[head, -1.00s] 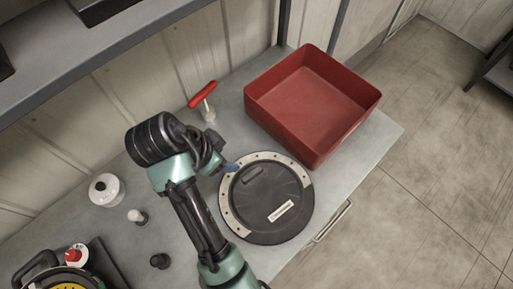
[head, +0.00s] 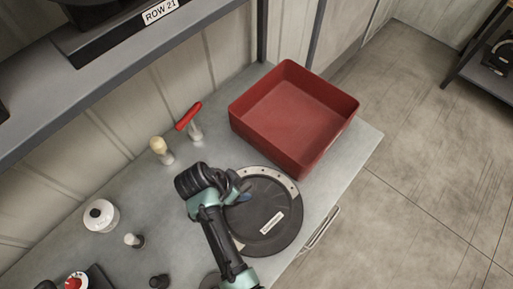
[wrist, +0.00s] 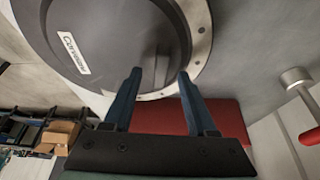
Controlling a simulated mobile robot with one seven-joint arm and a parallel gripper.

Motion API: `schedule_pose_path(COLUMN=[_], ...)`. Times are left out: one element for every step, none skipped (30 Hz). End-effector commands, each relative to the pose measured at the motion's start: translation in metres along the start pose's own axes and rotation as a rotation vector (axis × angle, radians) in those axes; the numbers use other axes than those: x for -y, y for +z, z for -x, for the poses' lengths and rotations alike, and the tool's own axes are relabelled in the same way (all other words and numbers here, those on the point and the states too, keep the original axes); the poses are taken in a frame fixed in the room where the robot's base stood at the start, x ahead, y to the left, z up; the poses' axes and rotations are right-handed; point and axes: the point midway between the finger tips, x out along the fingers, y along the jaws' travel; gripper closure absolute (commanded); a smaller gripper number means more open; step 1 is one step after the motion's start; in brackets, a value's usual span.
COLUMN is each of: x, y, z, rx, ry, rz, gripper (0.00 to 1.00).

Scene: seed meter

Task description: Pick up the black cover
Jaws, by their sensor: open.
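The black cover (head: 272,222) is a round, flat disc with a white label, on the grey bench beside the red bin. A pale metal ring with holes shows around part of its edge. My gripper (head: 243,192) is at the cover's upper-left part in the head view, and my arm hides some of its left side. In the wrist view, the open blue fingers (wrist: 160,78) are on either side of a raised grip (wrist: 153,68) on the cover (wrist: 110,35). Nothing is held. I cannot tell whether the fingers touch the cover.
The red bin (head: 293,118) stands just behind the cover. A red-handled tool (head: 190,117) and a wooden-knobbed tool (head: 161,150) stand to the left. A white lidded pot (head: 101,215) and small knobs lie farther left. A shelf (head: 120,65) overhangs the bench.

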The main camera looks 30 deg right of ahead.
Motion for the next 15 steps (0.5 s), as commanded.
schedule_pose_path(x=[-0.0003, 0.0, -0.0002, -0.0001, 0.0001, 0.0004, 0.0005, 0.0005, 0.0005, 0.0005, 0.0005, 0.0005, 0.0005, 0.0005, 0.0005], y=[-0.0002, -0.0002, 0.0, 0.0001, 0.0001, 0.0001, 0.0, 0.0, 0.0, 0.0001, 0.0001, 0.0, 0.0001, 0.0001, 0.0001], z=[-0.0048, -0.0068, -0.0091, -0.0103, -0.011, -0.0115, -0.0116, -0.0116, -0.0116, -0.0115, -0.0115, -0.0114, -0.0114, -0.0114, -0.0113], rx=[0.001, 0.0, 0.001, 0.001, 0.0, 0.0, 0.0, 0.0, 0.0, 0.0, 0.0, 0.0, 0.0, 0.0, 0.0], ry=[0.002, 0.001, 0.001, 0.001, 0.0, -0.001, -0.002, -0.002, -0.002, -0.002, -0.002, -0.002, -0.001, -0.001, -0.001], rz=[-0.001, -0.001, -0.001, -0.001, -0.001, -0.001, -0.001, -0.001, -0.001, -0.001, -0.001, -0.001, -0.001, -0.001, -0.001], gripper=[0.43, 0.43, 0.43, 0.43, 0.43, 0.43, 0.43, 0.43, 0.43, 0.43, 0.43, 0.48, 0.53, 0.59, 0.66])
